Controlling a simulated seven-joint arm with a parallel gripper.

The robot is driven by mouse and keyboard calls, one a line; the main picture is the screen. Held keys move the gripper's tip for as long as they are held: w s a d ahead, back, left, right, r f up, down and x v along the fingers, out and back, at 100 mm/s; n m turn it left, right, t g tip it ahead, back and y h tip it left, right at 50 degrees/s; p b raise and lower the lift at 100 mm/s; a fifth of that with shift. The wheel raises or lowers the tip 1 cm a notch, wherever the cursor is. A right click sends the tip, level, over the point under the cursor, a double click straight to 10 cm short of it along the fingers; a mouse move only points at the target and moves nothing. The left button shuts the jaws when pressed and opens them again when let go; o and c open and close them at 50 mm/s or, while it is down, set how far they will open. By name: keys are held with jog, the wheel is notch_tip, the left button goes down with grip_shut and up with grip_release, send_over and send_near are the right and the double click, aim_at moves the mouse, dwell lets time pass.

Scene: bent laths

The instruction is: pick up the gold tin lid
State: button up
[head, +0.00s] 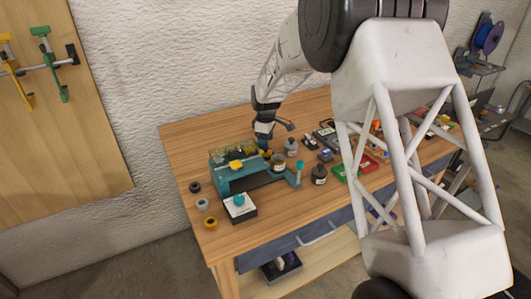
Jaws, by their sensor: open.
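A small round gold-yellow thing (267,154), which may be the gold tin lid, shows at the fingertips of my gripper (264,147). A short tin or jar (278,163) stands just beside it to the right. The view is too small to tell whether the gold thing lies on the tin or apart from it. My gripper points down over the table, next to the teal tool box, and is open. Its fingers are tiny here, and I cannot tell whether they touch anything.
A teal box (235,178) with a yellow piece on top stands left of my gripper. A dark bottle (319,174) and a grey bottle (291,147) stand to the right.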

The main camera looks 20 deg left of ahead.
jog(key=shift+f, duration=1.75)
jog(key=c, duration=1)
